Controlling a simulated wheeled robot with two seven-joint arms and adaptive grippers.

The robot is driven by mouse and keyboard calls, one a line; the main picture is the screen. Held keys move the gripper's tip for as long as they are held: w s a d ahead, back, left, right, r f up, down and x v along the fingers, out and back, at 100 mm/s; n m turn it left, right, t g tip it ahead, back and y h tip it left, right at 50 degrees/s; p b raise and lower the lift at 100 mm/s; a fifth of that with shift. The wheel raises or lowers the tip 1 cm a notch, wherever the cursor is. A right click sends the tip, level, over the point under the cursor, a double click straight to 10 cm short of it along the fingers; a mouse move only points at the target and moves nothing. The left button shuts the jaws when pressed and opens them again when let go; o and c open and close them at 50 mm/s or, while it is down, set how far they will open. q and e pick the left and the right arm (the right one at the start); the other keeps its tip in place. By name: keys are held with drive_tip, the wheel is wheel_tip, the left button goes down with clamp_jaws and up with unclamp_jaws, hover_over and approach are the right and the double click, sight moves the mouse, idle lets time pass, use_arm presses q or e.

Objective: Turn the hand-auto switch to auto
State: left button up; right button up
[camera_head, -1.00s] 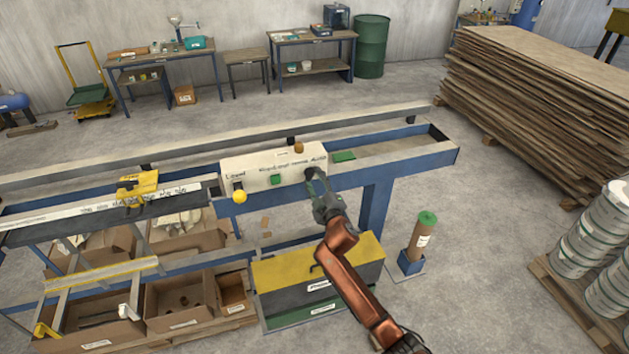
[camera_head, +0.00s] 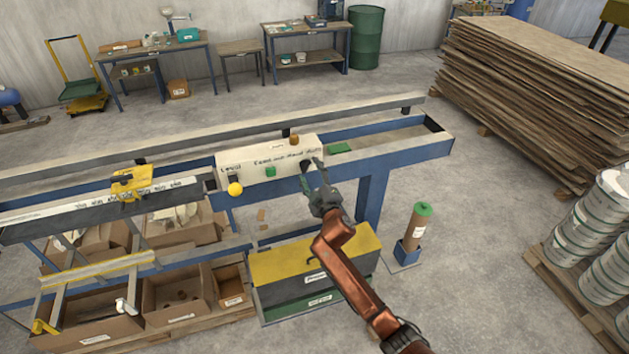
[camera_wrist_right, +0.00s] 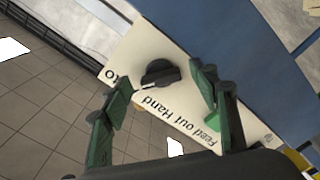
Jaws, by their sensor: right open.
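The hand-auto switch is a black knob (camera_wrist_right: 161,72) on a cream panel (camera_wrist_right: 125,60). In the wrist view the label "Hand" is below it, and a word ending in "to" is at its left. The knob's ridge lies nearly level in that view; I cannot tell for sure which label it points at. In the head view the panel is the front of a control box (camera_head: 243,174). My right gripper (camera_head: 313,165) is open at the box's right end. In the wrist view its green fingers (camera_wrist_right: 164,84) are spread on either side of the knob, with gaps visible. My left gripper is out of view.
A yellow ball-shaped knob (camera_head: 235,189) and a green button (camera_head: 270,171) are on the box front, left of my gripper. A brown knob (camera_head: 294,140) stands on top. The blue frame (camera_head: 410,148) runs right. A yellow-lidded chest (camera_head: 290,262) stands below.

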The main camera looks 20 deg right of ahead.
drive_tip(key=s, duration=1.1)
drive_tip(key=shift+s+d, duration=0.2)
drive_tip(key=shift+s, duration=0.1)
drive_tip(key=shift+f, duration=0.1)
drive_tip(key=s+d+f+m+g+h+b, duration=0.1)
drive_tip(key=s+d+f+m+g+b, duration=0.2)
drive_tip(key=f, duration=1.9)
drive_tip(key=s+d+f+g+b, duration=0.2)
drive_tip(key=s+d+f+g, duration=0.2)
drive_tip(key=f, duration=1.7)
drive_tip(key=s+d+f+m+g+b, duration=0.1)
drive_tip(key=s+f, duration=0.4)
drive_tip(key=f, duration=0.2)
drive_tip(key=s+d+f+m+g, duration=0.1)
drive_tip(key=s+f, duration=0.3)
drive_tip(key=f, duration=0.4)
drive_tip(key=s+d+f+m+g+b, duration=0.2)
drive_tip(key=s+f+g+b, duration=0.15)
drive_tip(key=s+f, duration=1.8)
drive_tip(key=s+f+m+g+b, duration=0.1)
drive_tip(key=s+f, duration=0.3)
drive_tip(key=s, duration=0.9)
drive_tip(key=s+a+f+m+g+b, duration=0.1)
drive_tip(key=s+f+g, duration=0.2)
drive_tip(key=s, duration=1)
drive_tip(key=shift+s+f+m, duration=0.4)
drive_tip(key=shift+f, duration=0.3)
